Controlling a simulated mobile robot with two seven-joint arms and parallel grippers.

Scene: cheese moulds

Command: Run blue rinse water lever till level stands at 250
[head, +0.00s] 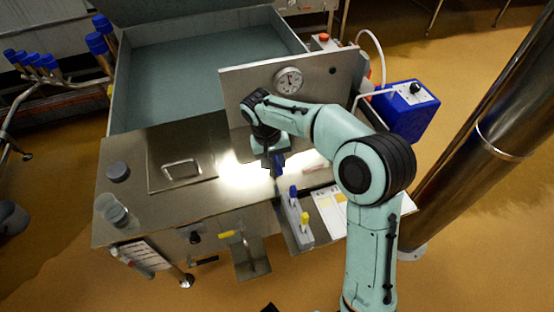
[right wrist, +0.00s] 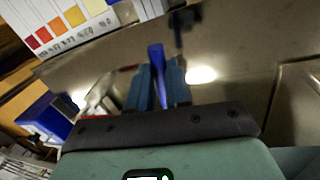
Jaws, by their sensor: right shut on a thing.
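My right gripper (head: 276,166) points down over the lit steel worktop, below the upright panel. In the right wrist view its fingers (right wrist: 157,88) are closed around a slim blue lever handle (right wrist: 156,60). In the head view the gripper mostly hides this lever. A round white dial gauge (head: 288,80) with a dark needle is on the panel; its figures are too small to read. A block with a blue top piece (head: 293,191) and a yellow top piece (head: 304,217) stands just in front of the gripper. My left gripper is not seen.
A large grey basin (head: 200,62) lies behind the steel worktop (head: 135,150). Clear cups (head: 112,210) stand at its left front. A yellow-handled lever (head: 230,234) sits at the front edge. A blue box (head: 405,110) and a steel pipe (head: 470,150) are on the right.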

